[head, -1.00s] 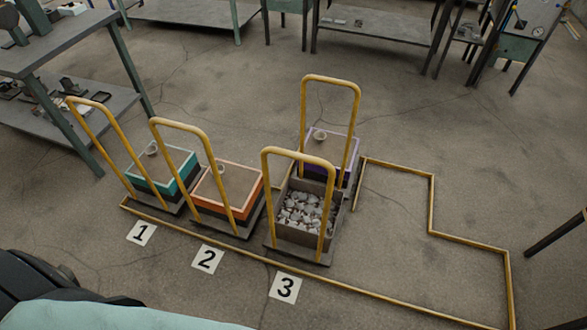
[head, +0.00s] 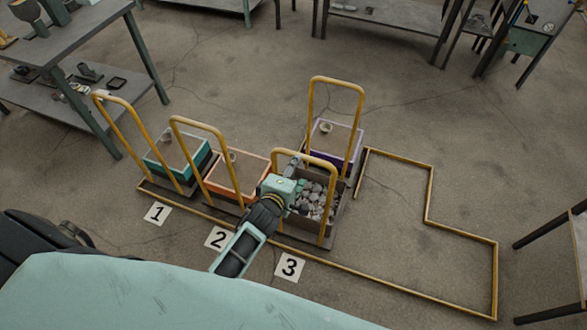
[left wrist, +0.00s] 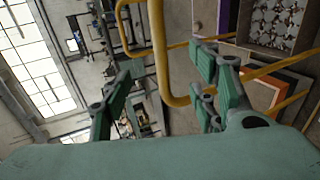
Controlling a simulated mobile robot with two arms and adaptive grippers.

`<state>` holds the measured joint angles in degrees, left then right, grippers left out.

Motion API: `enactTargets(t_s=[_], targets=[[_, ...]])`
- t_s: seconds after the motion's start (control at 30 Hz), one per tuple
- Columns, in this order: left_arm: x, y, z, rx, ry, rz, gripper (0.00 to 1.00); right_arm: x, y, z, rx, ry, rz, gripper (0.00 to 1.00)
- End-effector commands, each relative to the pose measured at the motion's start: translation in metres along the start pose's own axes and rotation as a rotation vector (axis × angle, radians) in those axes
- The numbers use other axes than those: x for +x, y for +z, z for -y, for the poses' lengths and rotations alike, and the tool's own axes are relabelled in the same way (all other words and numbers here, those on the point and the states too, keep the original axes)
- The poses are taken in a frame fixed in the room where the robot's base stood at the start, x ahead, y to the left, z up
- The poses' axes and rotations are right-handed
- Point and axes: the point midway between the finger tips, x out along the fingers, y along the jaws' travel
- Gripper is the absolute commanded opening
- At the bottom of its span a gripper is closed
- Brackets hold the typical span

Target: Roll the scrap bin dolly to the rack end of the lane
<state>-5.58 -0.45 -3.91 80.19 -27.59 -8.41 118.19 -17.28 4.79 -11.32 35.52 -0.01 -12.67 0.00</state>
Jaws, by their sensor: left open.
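The scrap bin dolly, with an open grey bin (head: 328,222) full of pale scrap and a yellow hoop handle (head: 334,170), stands by the floor number 3. Its scrap also shows at the top right of the left wrist view (left wrist: 275,22). My left gripper (head: 295,165) is open and empty at the left part of this handle, partly covering it and the bin. In the left wrist view a yellow handle bar (left wrist: 158,45) runs between the spread fingers (left wrist: 160,92); contact cannot be told. My right gripper is not in view.
A teal-topped dolly (head: 178,155) and an orange-topped dolly (head: 232,178) stand left; a purple dolly (head: 335,143) stands behind. A yellow floor rail (head: 385,287) edges the lane, which is clear at right. A shelf rack (head: 80,95) stands at left, a table (head: 578,245) at right.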

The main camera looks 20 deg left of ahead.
Motion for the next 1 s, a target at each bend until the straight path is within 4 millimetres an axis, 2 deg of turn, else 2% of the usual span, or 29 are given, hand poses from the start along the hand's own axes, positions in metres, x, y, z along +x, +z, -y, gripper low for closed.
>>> enactTargets(t_s=[0.6,0.8,1.0], targets=[[0.081,0.000,0.004,0.005,0.001,0.001,0.55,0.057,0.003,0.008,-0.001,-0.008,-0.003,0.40],[0.095,0.000,0.003,0.003,-0.001,0.001,0.55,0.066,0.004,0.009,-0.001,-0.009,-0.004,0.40],[0.099,0.000,0.002,0.003,-0.002,0.000,0.55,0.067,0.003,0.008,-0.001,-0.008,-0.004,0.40]])
